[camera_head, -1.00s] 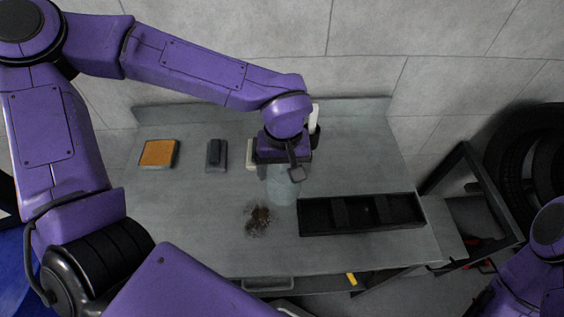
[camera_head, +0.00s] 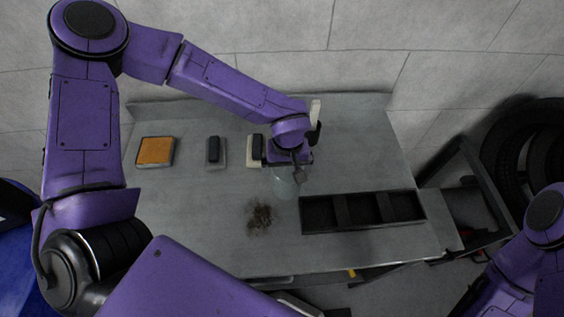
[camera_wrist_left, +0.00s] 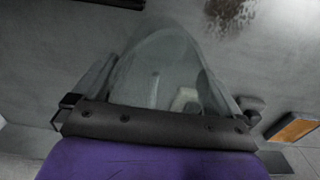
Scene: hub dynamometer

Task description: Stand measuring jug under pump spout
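A pale, see-through measuring jug (camera_head: 285,184) stands at the middle of the grey bench, left of a black tray. My left gripper (camera_head: 289,165) is over the jug's upper part and hides it there. In the left wrist view the jug (camera_wrist_left: 168,65) fills the space in front of the gripper (camera_wrist_left: 160,108), with the fingers far apart at either side; whether they press on it does not show. A white upright part with black (camera_head: 315,112) stands behind the gripper and may be the pump; its spout is hidden. My right gripper is out of view.
A black divided tray (camera_head: 362,226) lies right of the jug. A dark stain (camera_head: 260,218) is in front. An orange pad (camera_head: 155,151) and dark blocks (camera_head: 214,150) (camera_head: 257,146) are at the left. A dark rack with tyres (camera_head: 520,150) stands right. The front left bench is clear.

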